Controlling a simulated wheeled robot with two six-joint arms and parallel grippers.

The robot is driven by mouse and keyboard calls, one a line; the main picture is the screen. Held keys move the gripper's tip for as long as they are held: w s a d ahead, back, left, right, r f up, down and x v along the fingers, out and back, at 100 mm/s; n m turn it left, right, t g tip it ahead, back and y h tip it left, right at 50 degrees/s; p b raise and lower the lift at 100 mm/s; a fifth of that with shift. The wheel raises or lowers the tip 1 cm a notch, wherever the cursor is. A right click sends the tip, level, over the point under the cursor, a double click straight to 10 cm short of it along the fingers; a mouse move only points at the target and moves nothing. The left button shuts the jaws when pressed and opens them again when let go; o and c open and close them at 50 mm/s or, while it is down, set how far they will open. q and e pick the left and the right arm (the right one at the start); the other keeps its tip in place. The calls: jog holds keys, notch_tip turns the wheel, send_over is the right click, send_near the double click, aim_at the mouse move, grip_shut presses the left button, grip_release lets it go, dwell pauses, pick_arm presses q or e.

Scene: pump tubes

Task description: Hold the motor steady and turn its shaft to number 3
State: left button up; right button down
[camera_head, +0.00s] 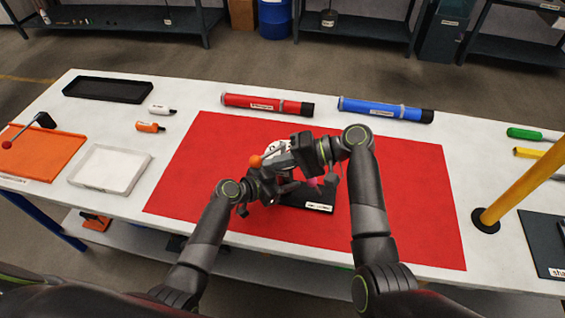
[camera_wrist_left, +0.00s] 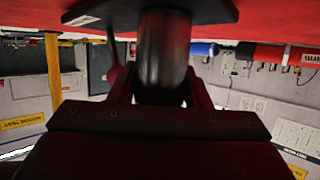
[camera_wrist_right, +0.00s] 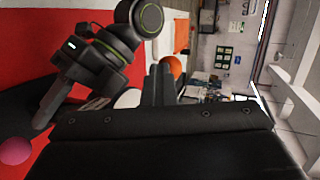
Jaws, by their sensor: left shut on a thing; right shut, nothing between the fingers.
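The motor stands on the red mat, its black base (camera_head: 318,207) with a white label partly hidden under my arms. A white dial face (camera_head: 283,146) shows behind my right gripper; its numbers are unreadable. An orange ball knob (camera_head: 255,161) is left of the dial. A pink ball (camera_wrist_right: 15,150) is also in the right wrist view. My left gripper (camera_wrist_left: 158,95) is shut on the dark motor body (camera_wrist_left: 163,55), one finger on each side. My right gripper (camera_wrist_right: 162,72) is shut and empty, its fingertips beside the orange ball (camera_wrist_right: 174,66); contact is unclear.
A red tube (camera_head: 265,105) and a blue tube (camera_head: 385,109) lie behind the red mat (camera_head: 410,230). A white tray (camera_head: 110,168), black tray (camera_head: 108,90) and orange panel (camera_head: 45,153) are at left. A yellow post (camera_head: 525,180) stands at right.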

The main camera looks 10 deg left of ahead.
pick_arm(q)
jog(key=shift+d+f, duration=0.1)
pick_arm(e)
jog(key=shift+w+a, duration=0.15)
jog(key=shift+a, duration=0.75)
jog(key=shift+a+r, duration=0.1)
jog(key=shift+a, duration=0.05)
pick_arm(q)
jog(key=shift+f, duration=0.1)
jog(key=shift+w, duration=0.1)
jog(key=o, duration=1.2)
pick_arm(e)
jog(key=s+d+r, duration=0.1)
jog(key=s+d, duration=0.1)
jog(key=d, duration=0.4)
jog(key=s+d+r, duration=0.1)
jog(key=s+d, duration=0.2)
jog(key=d, duration=0.3)
jog(key=shift+d+r, duration=0.15)
jog(key=shift+r, duration=0.25)
jog(key=shift+s, duration=0.1)
